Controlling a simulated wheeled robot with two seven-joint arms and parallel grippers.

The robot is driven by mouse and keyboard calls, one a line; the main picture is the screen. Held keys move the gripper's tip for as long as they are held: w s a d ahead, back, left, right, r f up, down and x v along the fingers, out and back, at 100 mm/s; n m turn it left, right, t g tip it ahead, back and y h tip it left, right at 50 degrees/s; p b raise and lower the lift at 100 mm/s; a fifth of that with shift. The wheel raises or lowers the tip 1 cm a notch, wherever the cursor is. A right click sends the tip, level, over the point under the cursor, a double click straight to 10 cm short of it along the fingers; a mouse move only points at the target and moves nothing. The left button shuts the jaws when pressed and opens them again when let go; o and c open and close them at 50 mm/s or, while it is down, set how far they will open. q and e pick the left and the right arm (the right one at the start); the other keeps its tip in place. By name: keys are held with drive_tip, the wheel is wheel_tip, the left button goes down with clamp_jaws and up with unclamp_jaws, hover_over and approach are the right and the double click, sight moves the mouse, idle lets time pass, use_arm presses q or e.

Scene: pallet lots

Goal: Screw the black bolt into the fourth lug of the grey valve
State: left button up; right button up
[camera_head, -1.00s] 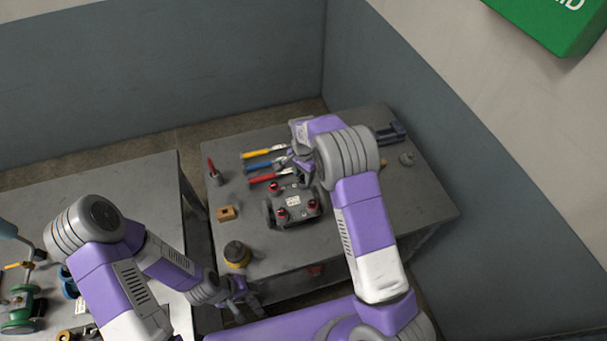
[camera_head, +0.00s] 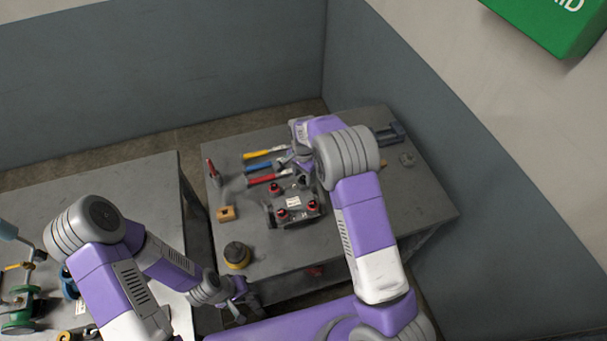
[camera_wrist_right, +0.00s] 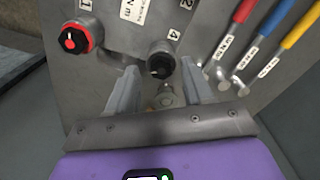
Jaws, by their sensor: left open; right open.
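The grey valve (camera_head: 293,208) lies on the right table, with red-and-black caps visible on three of its lugs. In the right wrist view, the lug marked 4 (camera_wrist_right: 160,62) has a dark round top without red; I cannot tell whether this is the black bolt or an empty hole. My right gripper (camera_wrist_right: 160,80) is open, its fingers on either side of and just short of that lug. In the head view its arm partly covers that end of the valve. My left gripper (camera_head: 243,301) is open and empty near the table's front edge.
Yellow, blue and red-handled tools (camera_head: 265,179) lie just behind the valve. A wooden block (camera_head: 226,213), a black-and-yellow round object (camera_head: 237,255) and a red-tipped item (camera_head: 211,171) stand to the left. A dark clamp-like object (camera_head: 390,133) is at the back right.

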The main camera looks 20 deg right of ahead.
sight(304, 179)
drive_tip(key=shift+r+p, duration=2)
drive_tip(key=shift+r, duration=1.4)
drive_tip(key=shift+f, duration=0.1)
